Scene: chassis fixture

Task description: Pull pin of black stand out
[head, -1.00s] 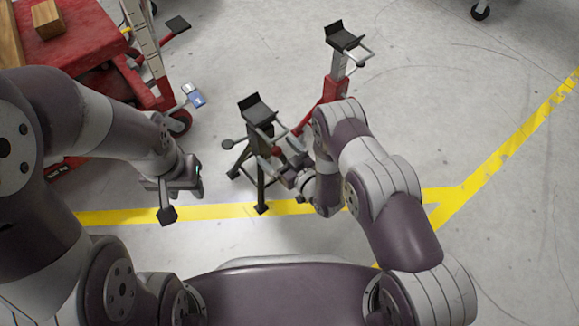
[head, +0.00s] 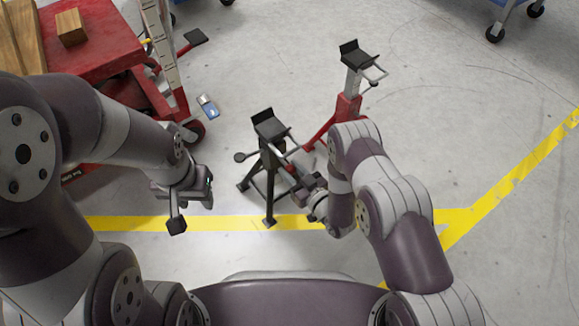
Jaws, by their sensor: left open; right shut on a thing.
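The black stand (head: 267,158) stands upright on its legs on the floor, near the middle of the head view. Its flat black top bracket faces up. My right gripper (head: 300,188) is low at the stand's right side, shut on the pin; the pin is small and mostly hidden by the gripper. My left gripper (head: 186,207) is open and empty, left of the black stand and apart from it.
A red stand (head: 348,103) with a black top stands behind to the right. A red cart (head: 105,55) carries wooden blocks (head: 71,28) at upper left. A small blue-and-white item (head: 208,106) lies near its wheel. Floor on the right is clear.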

